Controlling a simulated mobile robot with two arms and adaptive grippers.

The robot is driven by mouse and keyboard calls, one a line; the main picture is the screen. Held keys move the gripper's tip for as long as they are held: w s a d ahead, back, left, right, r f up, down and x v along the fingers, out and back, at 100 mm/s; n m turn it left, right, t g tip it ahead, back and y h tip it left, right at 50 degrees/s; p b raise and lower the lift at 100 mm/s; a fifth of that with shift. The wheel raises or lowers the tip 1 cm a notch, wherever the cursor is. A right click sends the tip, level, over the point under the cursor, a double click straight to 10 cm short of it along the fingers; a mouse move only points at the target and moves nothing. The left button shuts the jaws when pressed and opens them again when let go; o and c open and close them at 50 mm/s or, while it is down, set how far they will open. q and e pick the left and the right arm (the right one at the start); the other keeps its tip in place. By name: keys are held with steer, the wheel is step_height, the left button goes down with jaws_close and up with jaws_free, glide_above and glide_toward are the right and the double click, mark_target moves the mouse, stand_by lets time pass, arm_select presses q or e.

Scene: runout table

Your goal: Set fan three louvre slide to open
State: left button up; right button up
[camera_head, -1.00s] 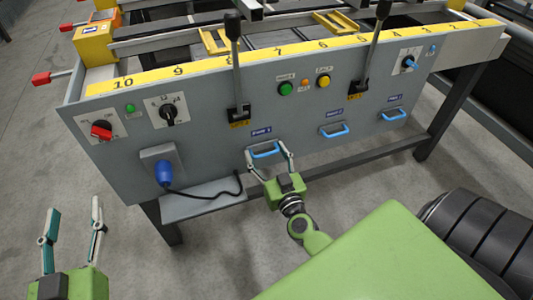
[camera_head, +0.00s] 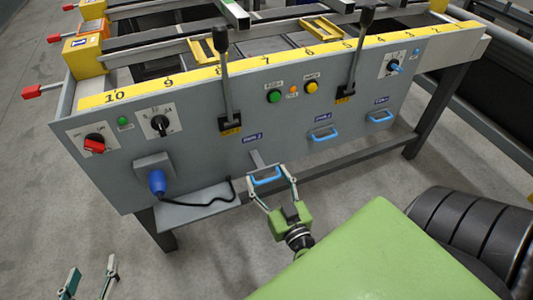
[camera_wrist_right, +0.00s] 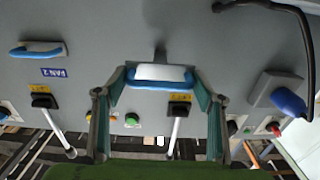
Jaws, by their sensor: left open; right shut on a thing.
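The fan three slide handle (camera_head: 266,181) is a blue-edged pull at the lower left of the grey panel, below a blue label (camera_head: 252,138) too small to read surely. It stands out from the panel on a grey bar (camera_head: 257,160). My right gripper (camera_head: 270,177) is shut on this handle, one finger at each end. In the right wrist view the handle (camera_wrist_right: 160,83) lies between my right gripper's fingers (camera_wrist_right: 158,76). My left gripper (camera_head: 93,268) is open and empty at the bottom left, apart from the panel and partly cut off.
Two similar blue handles (camera_head: 324,134) (camera_head: 380,117) sit farther right, close to the panel. Two black-knobbed levers (camera_head: 226,90) (camera_head: 355,55) rise above. A blue plug (camera_head: 157,182) with a black cable is left of the held handle. Open floor lies at the lower left.

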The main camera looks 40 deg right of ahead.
steer(key=o, duration=1.3)
steer(key=shift+d, duration=0.1)
steer(key=v, duration=1.2)
